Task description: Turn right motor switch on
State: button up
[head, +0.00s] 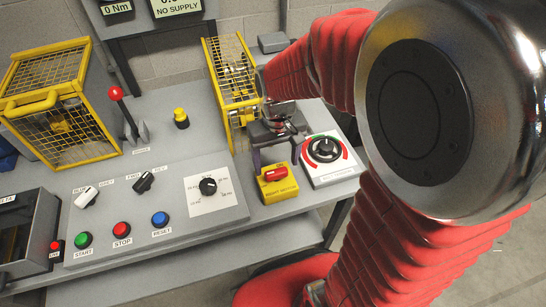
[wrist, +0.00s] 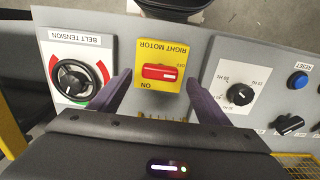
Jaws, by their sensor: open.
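The right motor switch is a yellow box (head: 277,192) with a red handle (head: 275,174) on top, on the front right of the bench. In the wrist view its red handle (wrist: 160,72) lies roughly across the picture, beside a small OFF mark; ON is printed on the yellow face (wrist: 172,53) below it. My gripper (head: 277,160) is open, just behind and above the switch. In the wrist view the two purple fingers of my gripper (wrist: 159,78) stand apart, one on each side of the handle in the picture. They hold nothing; contact with the box cannot be told.
A belt tension dial (head: 324,149) on a white plate stands close right of the switch. Left is a grey panel with a speed knob (head: 208,186) and several buttons. A yellow cage (head: 235,80) stands behind. A red-capped lever (head: 116,93) and yellow-topped button (head: 180,116) are further left.

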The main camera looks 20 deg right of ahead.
aim_at(276, 171)
jog(key=shift+f, duration=1.65)
jog(key=shift+c, duration=0.6)
jog(key=c, duration=0.9)
